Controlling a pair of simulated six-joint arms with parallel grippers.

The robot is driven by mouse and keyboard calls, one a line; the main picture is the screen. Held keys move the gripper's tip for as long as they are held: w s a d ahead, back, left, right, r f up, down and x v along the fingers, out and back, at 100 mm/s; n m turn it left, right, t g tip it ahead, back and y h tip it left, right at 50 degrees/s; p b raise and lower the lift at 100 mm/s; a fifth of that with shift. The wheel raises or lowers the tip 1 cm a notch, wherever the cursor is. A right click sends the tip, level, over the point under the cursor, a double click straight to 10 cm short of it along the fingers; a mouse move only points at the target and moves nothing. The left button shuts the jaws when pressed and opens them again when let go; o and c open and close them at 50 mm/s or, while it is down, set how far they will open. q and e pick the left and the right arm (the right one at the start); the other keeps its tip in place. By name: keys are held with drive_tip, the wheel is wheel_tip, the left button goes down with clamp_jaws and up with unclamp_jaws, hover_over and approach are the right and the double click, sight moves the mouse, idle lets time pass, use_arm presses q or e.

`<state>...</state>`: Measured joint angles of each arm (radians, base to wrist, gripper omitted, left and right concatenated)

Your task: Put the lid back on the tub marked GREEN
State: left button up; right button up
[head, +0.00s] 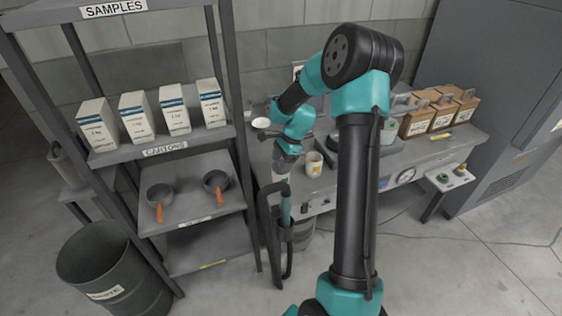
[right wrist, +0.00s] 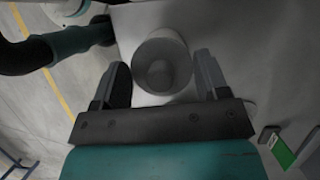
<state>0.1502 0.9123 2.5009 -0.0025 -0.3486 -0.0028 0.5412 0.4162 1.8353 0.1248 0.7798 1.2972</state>
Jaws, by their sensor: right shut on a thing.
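My right gripper (head: 284,160) points down over the workbench in the head view, small and partly covered by its own wrist. I cannot tell whether this is the lid or a tub. A white tub (head: 314,163) with a yellowish mark stands on the bench to the gripper's right. A pale round dish or cup (head: 261,122) shows to its left. No GREEN marking is readable. Teal and black links of mine cross in front of the bench; the left gripper's jaws are unclear.
The grey workbench (head: 400,160) carries several brown boxes (head: 441,114) at its right. A metal rack (head: 105,160) with white cartons (head: 137,117) and two pans stands at left. A dark drum (head: 112,270) is on the floor. Open floor lies at the lower right.

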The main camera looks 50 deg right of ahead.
idle(0.7)
drive_tip(key=o, duration=1)
drive_tip(key=shift+r, duration=0.1)
drive_tip(key=shift+r, duration=3.4)
clamp_jaws()
drive_tip(key=shift+f, duration=2.35)
